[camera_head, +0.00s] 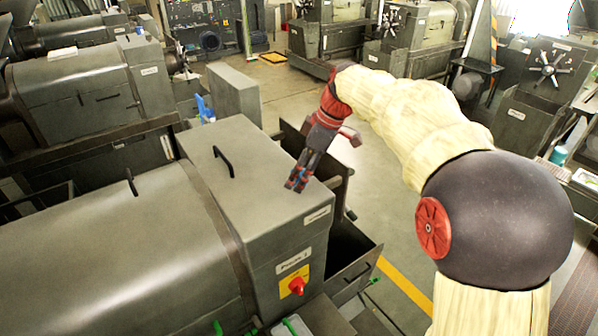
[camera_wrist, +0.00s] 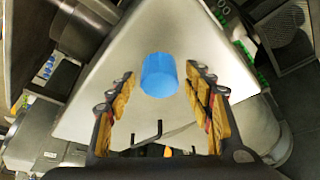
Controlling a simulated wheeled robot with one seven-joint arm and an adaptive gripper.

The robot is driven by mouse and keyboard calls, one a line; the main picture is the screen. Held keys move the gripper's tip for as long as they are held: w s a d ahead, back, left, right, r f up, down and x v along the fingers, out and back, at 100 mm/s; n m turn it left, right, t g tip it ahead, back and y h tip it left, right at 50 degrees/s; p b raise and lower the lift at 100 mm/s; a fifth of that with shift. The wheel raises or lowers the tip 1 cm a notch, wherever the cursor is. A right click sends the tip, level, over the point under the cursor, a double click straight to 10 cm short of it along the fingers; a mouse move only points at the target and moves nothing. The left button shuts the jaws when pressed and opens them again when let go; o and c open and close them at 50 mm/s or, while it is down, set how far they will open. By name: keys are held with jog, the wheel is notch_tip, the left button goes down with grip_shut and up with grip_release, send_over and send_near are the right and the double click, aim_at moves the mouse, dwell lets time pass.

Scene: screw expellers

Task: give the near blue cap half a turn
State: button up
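The near blue cap (camera_wrist: 158,75) is a plain blue cylinder in the middle of the wrist view, over the pale grey machine cover. My gripper (camera_wrist: 160,88) is open, with a yellow-padded finger on each side of the cap. A gap shows between the cap and each finger. In the head view my gripper (camera_head: 297,184) points down at the top of the near machine's box (camera_head: 240,160), near its right edge. Small bits of blue show at the fingertips there, but the cap itself is mostly hidden.
A black handle (camera_head: 223,160) stands on the box top, left of my gripper. A red knob (camera_head: 297,286) on a yellow plate is on the box front. Blue bottles (camera_head: 205,108) stand behind the box. Open floor (camera_head: 385,215) lies to the right.

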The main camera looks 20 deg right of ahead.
jog(key=shift+c, duration=1.2)
jog(key=c, duration=0.8)
jog(key=shift+c, duration=0.2)
